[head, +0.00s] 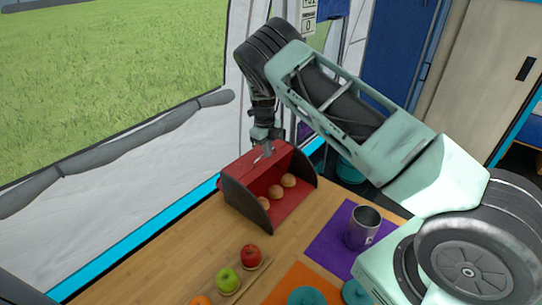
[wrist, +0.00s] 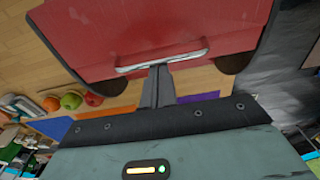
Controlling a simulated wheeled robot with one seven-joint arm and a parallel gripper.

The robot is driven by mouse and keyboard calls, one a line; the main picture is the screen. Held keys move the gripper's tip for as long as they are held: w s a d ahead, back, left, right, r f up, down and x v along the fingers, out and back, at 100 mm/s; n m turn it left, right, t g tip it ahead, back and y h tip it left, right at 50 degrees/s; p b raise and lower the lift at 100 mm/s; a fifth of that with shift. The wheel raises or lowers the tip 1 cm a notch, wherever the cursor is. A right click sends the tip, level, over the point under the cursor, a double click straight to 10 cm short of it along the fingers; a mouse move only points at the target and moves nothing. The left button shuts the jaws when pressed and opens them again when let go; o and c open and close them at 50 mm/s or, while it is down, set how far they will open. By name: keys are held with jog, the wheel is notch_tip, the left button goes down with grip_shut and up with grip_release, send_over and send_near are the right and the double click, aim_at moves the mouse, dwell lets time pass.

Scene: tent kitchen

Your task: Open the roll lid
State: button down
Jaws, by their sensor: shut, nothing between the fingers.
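The red bread box (head: 236,198) stands on the wooden table near the tent wall, with dark rounded side panels. Its front is open, and several round bread rolls (head: 289,180) show inside. The red roll lid (wrist: 150,28) is pushed up and back at the top of the box. Its silver bar handle (wrist: 162,60) runs across the lid's edge in the wrist view. My gripper (head: 266,151) is above the lid, with its fingers shut and empty. In the wrist view the fingertips (wrist: 158,70) are right at the handle; whether they touch it I cannot tell.
A metal mug (head: 362,228) stands on a purple mat (head: 329,242) to the right of the box. A red apple (head: 250,255) and a green apple (head: 228,280) sit at the front. Bare table (head: 180,255) lies to the left.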

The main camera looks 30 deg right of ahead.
jog(key=shift+w+r, duration=0.15)
jog(key=shift+w, duration=0.05)
dwell(0.4)
